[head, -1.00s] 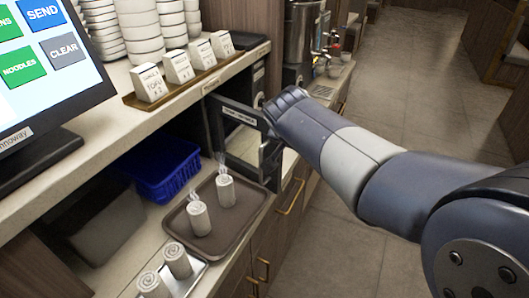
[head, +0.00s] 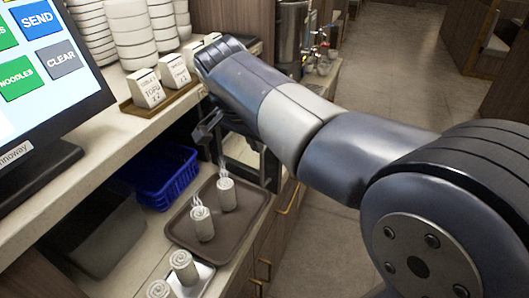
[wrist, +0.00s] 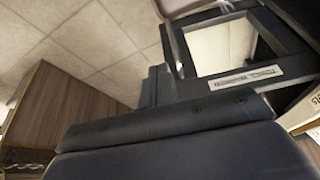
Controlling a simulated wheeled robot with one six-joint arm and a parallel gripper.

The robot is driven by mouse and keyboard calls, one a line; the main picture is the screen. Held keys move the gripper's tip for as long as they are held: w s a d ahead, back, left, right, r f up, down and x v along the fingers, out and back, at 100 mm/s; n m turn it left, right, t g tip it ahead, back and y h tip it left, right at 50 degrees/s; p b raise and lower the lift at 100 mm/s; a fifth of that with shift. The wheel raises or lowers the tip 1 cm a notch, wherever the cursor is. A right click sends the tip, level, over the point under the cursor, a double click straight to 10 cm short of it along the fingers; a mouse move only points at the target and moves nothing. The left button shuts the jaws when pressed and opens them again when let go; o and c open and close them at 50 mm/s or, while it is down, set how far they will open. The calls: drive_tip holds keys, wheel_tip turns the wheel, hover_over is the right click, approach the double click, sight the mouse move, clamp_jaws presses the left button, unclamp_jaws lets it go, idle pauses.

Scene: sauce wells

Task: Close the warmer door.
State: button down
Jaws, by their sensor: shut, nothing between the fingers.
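The warmer door is a dark-framed panel with a pale window; in the head view its lower part (head: 240,152) shows below my arm, standing open from the cabinet under the counter. My arm hides its upper part. In the wrist view the door's dark frame (wrist: 225,88) fills the upper right, with a white label strip along one edge. My gripper (head: 206,132) points down at the left side of the door, shut and empty. Its dark fingers also show in the wrist view (wrist: 155,86), close beside the door frame. I cannot tell whether they touch it.
A brown tray (head: 180,229) with two steaming rolled towels lies on the lower shelf in front of the door. A blue basket (head: 166,178) is behind it. Card holders (head: 147,90) and stacked bowls (head: 132,35) stand on the upper counter. The floor at right is clear.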

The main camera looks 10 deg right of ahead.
sight(272, 155)
drive_tip(key=w+d+f, duration=0.1)
drive_tip(key=f, duration=0.1)
drive_tip(key=w+d+f+p, duration=0.1)
drive_tip(key=w+d+f, duration=0.1)
drive_tip(key=f, duration=0.1)
drive_tip(key=w+d+f, duration=0.1)
drive_tip(key=d+f, duration=0.1)
drive_tip(key=f, duration=0.1)
drive_tip(key=shift+w+f, duration=0.2)
drive_tip(key=shift+w, duration=0.05)
drive_tip(key=shift+w+d+p, duration=0.25)
drive_tip(key=shift+w+p, duration=0.05)
